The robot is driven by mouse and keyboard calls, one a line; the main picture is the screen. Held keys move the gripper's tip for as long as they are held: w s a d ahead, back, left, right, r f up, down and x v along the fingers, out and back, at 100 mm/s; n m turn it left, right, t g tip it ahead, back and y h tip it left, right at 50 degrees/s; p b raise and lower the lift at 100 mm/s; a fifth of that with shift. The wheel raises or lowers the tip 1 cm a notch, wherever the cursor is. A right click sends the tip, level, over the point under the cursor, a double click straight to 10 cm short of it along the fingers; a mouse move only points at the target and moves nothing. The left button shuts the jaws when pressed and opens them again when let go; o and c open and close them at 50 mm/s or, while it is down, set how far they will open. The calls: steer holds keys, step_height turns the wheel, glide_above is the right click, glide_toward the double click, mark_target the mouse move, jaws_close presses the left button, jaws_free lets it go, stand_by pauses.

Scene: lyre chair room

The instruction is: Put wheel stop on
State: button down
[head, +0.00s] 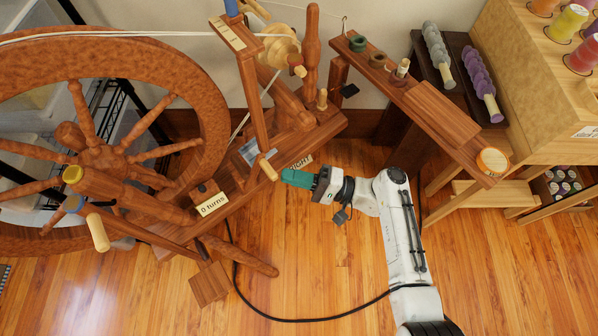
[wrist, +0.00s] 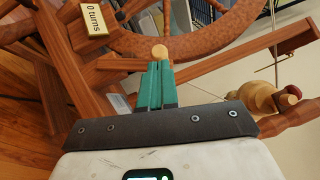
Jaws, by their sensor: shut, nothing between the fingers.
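The spinning wheel's large wooden drive wheel (head: 190,85) stands at the left on its wooden frame. A pale wooden knob (head: 268,168) sits low on the frame's near side; which part is the wheel stop is not marked. My gripper (head: 285,176) has teal fingers that are shut and empty, with the tips just right of this knob. In the wrist view the fingertips (wrist: 160,68) point at the pale round knob (wrist: 159,51), which shows just beyond them. I cannot tell whether they touch it.
A "0 turns" sign (head: 212,204) lies on the frame, left of my gripper. Another pale handle (head: 98,232) stands at the lower left. A wooden rack with spools (head: 440,110) is at the right. A black cable (head: 300,319) crosses the otherwise open floor.

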steer(key=shift+r, duration=0.1)
steer(key=s+a+r+n+h+p, duration=0.3)
steer(key=s+a+n+h+p, duration=0.1)
steer(key=p, duration=0.6)
steer(key=shift+s+a+r+n+g+h, duration=0.2)
steer(key=shift+a+n+g+h, duration=0.25)
steer(key=shift+a, duration=0.8)
steer(key=shift+s, duration=0.1)
